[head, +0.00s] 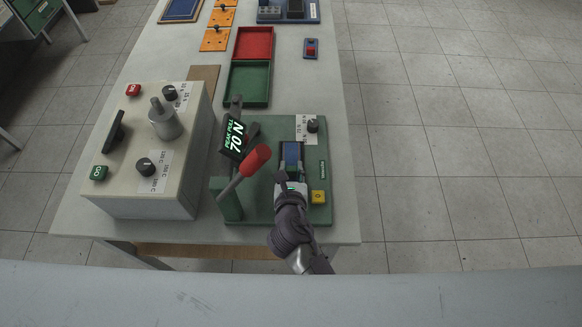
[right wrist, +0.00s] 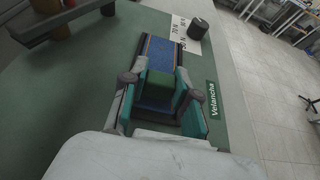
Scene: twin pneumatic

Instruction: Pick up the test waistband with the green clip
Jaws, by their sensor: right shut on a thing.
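The test waistband (head: 291,153) is a dark blue strip lying on the green plate of the pull tester (head: 262,205). In the right wrist view the waistband (right wrist: 161,50) shows thin orange edges and runs away from the gripper. The green clip (right wrist: 159,84) is a block at its near end, between the teal-padded fingers. My right gripper (head: 291,184) is shut on the green clip, at the front right of the tester. The waistband still appears to lie along the plate. My left gripper is not in view.
A red-handled lever (head: 257,160) and a display (head: 236,137) reading 70 N stand left of the gripper. A yellow button (head: 318,197) and a black knob (head: 313,125) are close by. A grey control box (head: 120,170) stands left; red (head: 254,43) and green (head: 247,82) trays lie behind.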

